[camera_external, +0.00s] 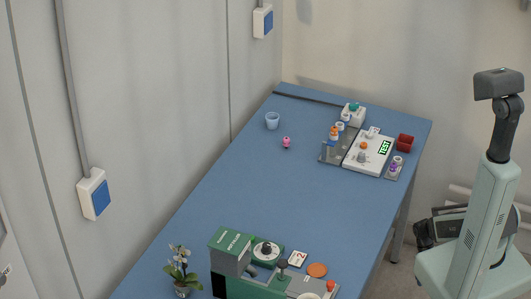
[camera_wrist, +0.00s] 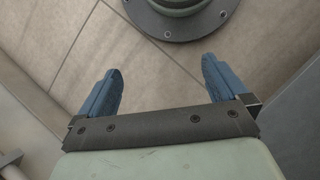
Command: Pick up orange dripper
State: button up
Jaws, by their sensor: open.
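A small orange-topped item (camera_external: 334,132), which may be the orange dripper, stands at the far end of the blue table, on a grey tray. Another small orange piece (camera_external: 364,146) lies on the white board beside it. At this size I cannot tell for sure which one is the dripper. My gripper (camera_wrist: 162,66) shows in the wrist view with its two blue fingers wide apart and nothing between them, above the tiled floor. In the external view my arm is folded at the right, off the table. No orange thing shows in the wrist view.
The blue table (camera_external: 230,190) has a wide clear middle. A light blue cup (camera_external: 272,121) and a pink figure (camera_external: 286,142) stand left of the tray. A dark red box (camera_external: 405,142) is at the right edge. A green machine (camera_external: 230,252) and potted orchid (camera_external: 181,270) are at the near end.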

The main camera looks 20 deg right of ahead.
jog(key=shift+m+g+y, duration=0.3)
jog(key=shift+g+y, duration=0.2)
jog(key=s+a, duration=0.1)
jog(key=s, duration=0.2)
jog(key=s+a+f, duration=0.1)
jog(key=s, duration=0.1)
jog(key=s+a, duration=0.2)
jog(key=s, duration=0.1)
jog(key=shift+s+a+f, duration=0.1)
jog(key=shift+s+f, duration=0.1)
jog(key=shift+s, duration=0.15)
jog(key=c, duration=0.8)
